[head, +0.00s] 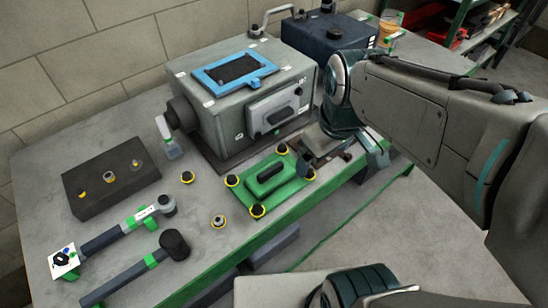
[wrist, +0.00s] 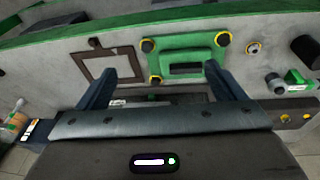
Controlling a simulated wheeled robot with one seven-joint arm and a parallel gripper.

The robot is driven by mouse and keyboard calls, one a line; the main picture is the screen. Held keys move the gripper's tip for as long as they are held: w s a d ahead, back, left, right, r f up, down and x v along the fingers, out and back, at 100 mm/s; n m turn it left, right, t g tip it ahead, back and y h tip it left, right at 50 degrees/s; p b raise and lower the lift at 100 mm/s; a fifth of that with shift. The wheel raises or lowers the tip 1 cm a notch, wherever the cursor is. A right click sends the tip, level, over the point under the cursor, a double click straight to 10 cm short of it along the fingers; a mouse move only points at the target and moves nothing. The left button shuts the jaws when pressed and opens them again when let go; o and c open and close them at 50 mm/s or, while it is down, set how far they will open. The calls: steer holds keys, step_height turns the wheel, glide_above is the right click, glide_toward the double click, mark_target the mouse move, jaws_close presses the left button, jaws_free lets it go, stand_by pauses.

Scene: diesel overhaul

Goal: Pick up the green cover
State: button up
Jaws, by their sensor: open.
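The green cover (head: 290,190) lies flat on the bench in front of the grey engine block. It has a dark raised block in its middle and black, yellow-ringed knobs at its corners. It also shows in the wrist view (wrist: 186,54), ahead of my fingers and right of centre; the right finger overlaps its lower right part. My gripper (wrist: 160,74) is open, with nothing seen between its fingers. In the head view it is to the right of the cover, near the bench's front edge, apart from the cover as far as I can tell.
The grey engine block (head: 215,115), with a blue frame on top, stands behind the cover. A brown gasket frame (wrist: 88,62) lies beside the cover. Hammer-like tools (head: 140,270) and a dark block (head: 110,180) lie left. A dark blue box (head: 325,42) stands behind.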

steer(key=w+a+f+n+g+b, duration=0.1)
steer(key=w+a+f+n+b, duration=0.1)
steer(key=w+a+n, duration=0.45)
steer(key=n+g+b, duration=0.1)
steer(key=n+g, duration=0.1)
steer(key=n, duration=1)
glide_above(270, 169)
step_height(270, 169, down, 3)
steer(key=f, duration=0.8)
steer(key=shift+s+d, duration=0.15)
steer(key=shift+d, duration=0.2)
steer(key=shift+a+f+p, duration=0.15)
steer(key=shift+f+p, duration=0.05)
steer(key=shift+f, duration=1.15)
steer(key=shift+a+f+p, duration=0.15)
steer(key=shift+f, duration=1.2)
steer(key=c, duration=1.3)
